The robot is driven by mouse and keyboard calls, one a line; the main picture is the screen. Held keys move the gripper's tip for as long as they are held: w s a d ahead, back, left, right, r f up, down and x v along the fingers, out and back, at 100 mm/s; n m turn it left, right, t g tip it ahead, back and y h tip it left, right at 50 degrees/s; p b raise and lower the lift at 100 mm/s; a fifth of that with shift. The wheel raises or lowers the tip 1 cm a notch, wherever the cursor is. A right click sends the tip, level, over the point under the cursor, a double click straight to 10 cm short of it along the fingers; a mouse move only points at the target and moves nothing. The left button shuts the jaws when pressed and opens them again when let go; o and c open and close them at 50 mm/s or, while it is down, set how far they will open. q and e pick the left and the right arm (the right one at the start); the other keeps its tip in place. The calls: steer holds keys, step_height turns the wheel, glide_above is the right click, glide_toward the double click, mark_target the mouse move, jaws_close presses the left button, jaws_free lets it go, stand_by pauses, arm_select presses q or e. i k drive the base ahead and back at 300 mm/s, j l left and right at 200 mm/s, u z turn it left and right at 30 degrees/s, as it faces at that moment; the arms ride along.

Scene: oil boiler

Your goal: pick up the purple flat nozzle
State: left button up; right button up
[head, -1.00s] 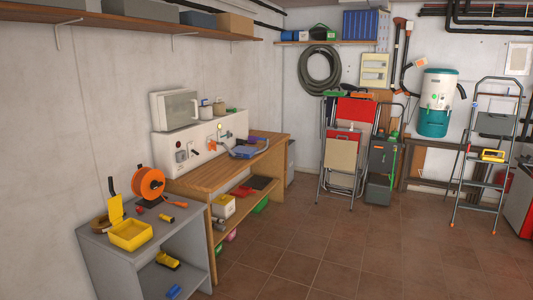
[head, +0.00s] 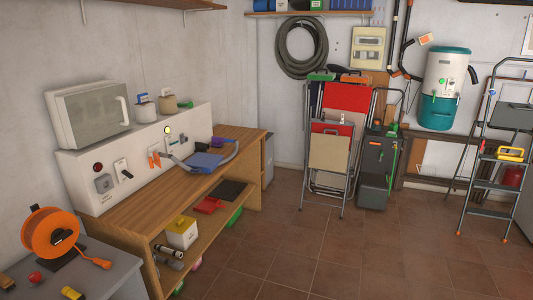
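A small dark purple piece (head: 217,142) lies at the far end of the wooden workbench (head: 243,132), against the white panel. It looks like the purple flat nozzle, but it is too small to make out its shape. A blue flat-headed piece (head: 205,160) with a curved grey tube lies just in front of it and partly hides it. Neither of my grippers shows in the head view.
A grey cabinet (head: 105,265) with an orange cable reel (head: 50,232) stands near left. The bench's lower shelf holds a yellow-white box (head: 181,232) and a red tray (head: 209,204). Folded chairs (head: 333,150) and a ladder (head: 487,160) stand behind. The tiled floor (head: 330,245) is open.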

mark_target(218, 142)
steer(key=i, duration=2.75)
steer(key=i+u, duration=0.15)
steer(key=i, duration=0.3)
steer(key=i+l+u, duration=0.1)
steer(key=i, duration=0.35)
steer(key=i+l+u, duration=0.15)
steer(key=i, duration=0.3)
steer(key=i+l+u, duration=0.1)
steer(key=i, duration=0.35)
steer(key=i+l+u, duration=0.15)
steer(key=i+l, duration=0.15)
steer(key=i, duration=0.15)
